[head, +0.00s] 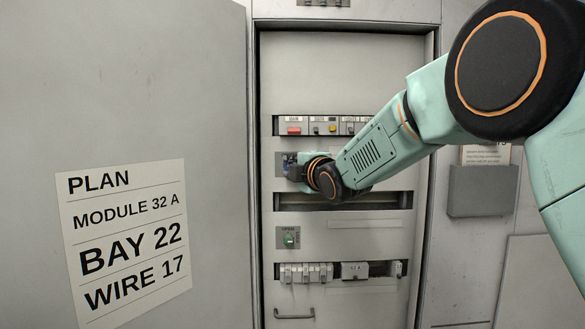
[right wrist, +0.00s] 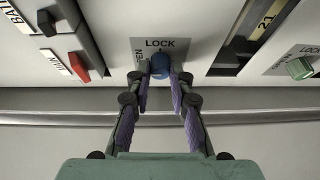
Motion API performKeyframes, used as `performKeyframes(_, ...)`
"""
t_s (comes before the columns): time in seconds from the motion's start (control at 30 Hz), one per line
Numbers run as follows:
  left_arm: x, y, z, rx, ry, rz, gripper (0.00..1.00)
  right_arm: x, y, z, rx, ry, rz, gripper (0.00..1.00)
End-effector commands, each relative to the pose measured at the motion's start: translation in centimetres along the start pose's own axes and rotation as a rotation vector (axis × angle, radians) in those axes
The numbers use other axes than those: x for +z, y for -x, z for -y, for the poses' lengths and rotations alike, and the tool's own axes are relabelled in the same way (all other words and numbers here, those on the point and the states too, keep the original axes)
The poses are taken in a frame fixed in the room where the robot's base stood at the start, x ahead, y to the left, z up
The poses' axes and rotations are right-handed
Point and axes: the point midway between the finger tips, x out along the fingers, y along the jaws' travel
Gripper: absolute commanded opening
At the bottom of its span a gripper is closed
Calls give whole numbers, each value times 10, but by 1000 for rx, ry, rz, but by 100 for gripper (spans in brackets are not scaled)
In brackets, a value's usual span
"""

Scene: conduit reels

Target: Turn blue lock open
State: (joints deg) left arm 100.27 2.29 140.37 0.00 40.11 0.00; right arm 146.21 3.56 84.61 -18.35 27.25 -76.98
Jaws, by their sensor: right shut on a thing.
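The blue lock (right wrist: 160,66) is a small round blue knob on a grey plate marked LOCK in the right wrist view. Lettering at the plate's left edge, ending in "EN", is partly covered by a finger. My right gripper (right wrist: 160,78) has its two purple-padded fingers closed on either side of the knob. In the head view my right gripper (head: 291,166) is at the plate on the cabinet panel, and my wrist hides most of it. The knob's exact angle is hard to tell. My left gripper is not in view.
A red switch handle (right wrist: 79,67) marked MAIN is left of the lock in the right wrist view. A green knob (head: 290,240) sits lower on the panel (head: 345,80). A dark slot (head: 340,206) lies between. The labelled cabinet door (head: 130,240) stands at left.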

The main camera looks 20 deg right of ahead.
Motion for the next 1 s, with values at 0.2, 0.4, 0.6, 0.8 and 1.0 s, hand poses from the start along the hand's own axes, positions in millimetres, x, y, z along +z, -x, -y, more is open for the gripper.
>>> performKeyframes(0.2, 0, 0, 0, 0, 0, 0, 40, -1, 0, -1, 2, 2, -1, 0)
performKeyframes(0.4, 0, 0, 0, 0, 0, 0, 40, -1, 0, -1, 2, 1, -1, 34)
performKeyframes(0.6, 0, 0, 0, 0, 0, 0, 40, 0, 0, 0, 1, 0, -1, 44)
performKeyframes(0.8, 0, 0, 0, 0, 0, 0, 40, 0, 0, 0, 0, 0, 0, 44)
performKeyframes(1.0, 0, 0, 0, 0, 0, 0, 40, 0, 15, 0, -1, 0, 0, 44)
